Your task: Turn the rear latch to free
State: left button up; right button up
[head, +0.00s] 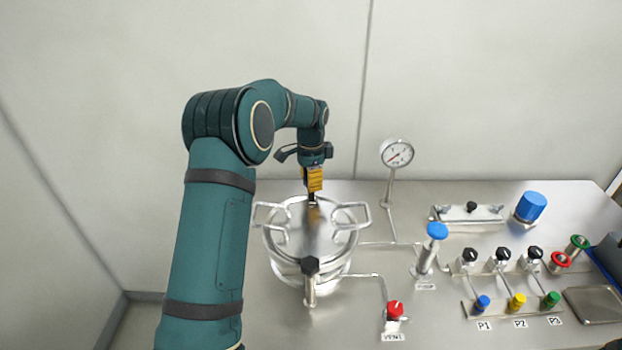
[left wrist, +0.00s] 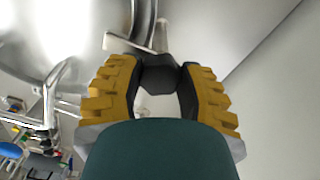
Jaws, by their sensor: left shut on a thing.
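The round steel vessel (head: 345,262) stands on the bench, with its lid on and a loop handle at each side. The rear latch's black knob (left wrist: 160,76) is between my left fingers in the left wrist view, with a pale metal arm (left wrist: 128,47) beside it. My left gripper (head: 312,197) reaches down at the far edge of the lid; in the left wrist view (left wrist: 160,88) its yellow-backed fingers are closed on the knob. In the head view the gripper hides the rear latch. The front latch, with a black knob (head: 310,266), is at the vessel's near side. My right gripper is not in view.
A gauge (head: 396,153) on a post stands behind and right of the vessel. A blue-topped valve (head: 436,232), a red knob (head: 394,309) and several other knobs are to the right. Pipes run from the vessel. A wall is behind the bench.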

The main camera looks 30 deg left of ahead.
pick_arm(q)
jog(key=n+p, duration=0.1)
jog(key=n, duration=0.2)
jog(key=shift+r+n, duration=0.1)
jog(key=shift+n, duration=0.3)
jog(key=n+p, duration=0.1)
jog(key=n, duration=0.3)
jog(key=shift+n+p, duration=0.3)
jog(key=shift+p, duration=0.1)
jog(key=n+p, duration=0.1)
jog(key=n, duration=0.4)
jog(key=shift+n+p, duration=0.5)
jog(key=shift+n, duration=1.5)
jog(key=o, duration=1.2)
notch_tip(320, 180, up, 12)
